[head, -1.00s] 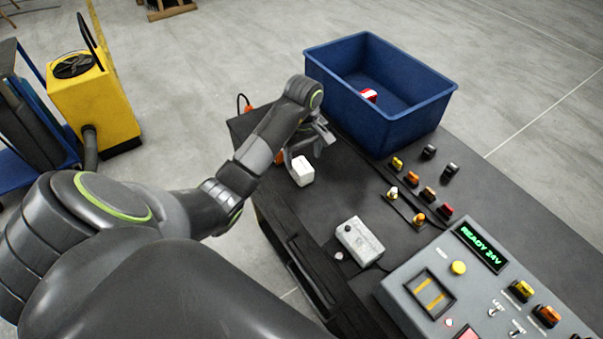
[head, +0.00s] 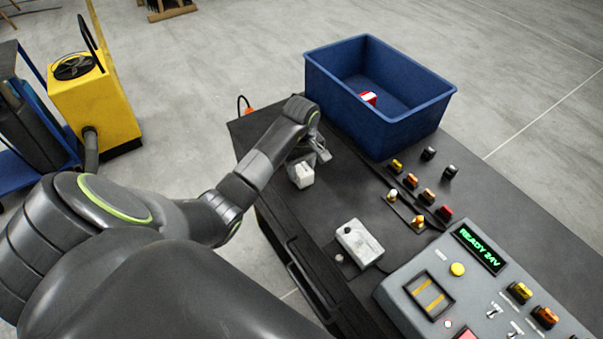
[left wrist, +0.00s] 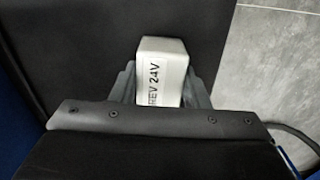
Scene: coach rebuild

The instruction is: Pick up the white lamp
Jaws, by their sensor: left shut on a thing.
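The white lamp (head: 301,176), a white block, is at the far left part of the dark bench top. In the left wrist view the lamp (left wrist: 164,72) shows the print "REV 24V" on its side. My left gripper (head: 303,168) is over it and shut on it, with one finger on each side. The wrist view also shows the left gripper (left wrist: 163,92) around the lamp, its fingers partly hidden behind the dark gripper body. I cannot tell whether the lamp's underside touches the bench. My right gripper is not in view.
A blue bin (head: 418,122) with a red and white piece (head: 369,98) inside stands right of the gripper. Several small coloured lamps, a grey box (head: 359,243) and a control panel (head: 437,285) reading "READY 24V" lie nearer. A yellow machine (head: 104,100) stands on the floor at left.

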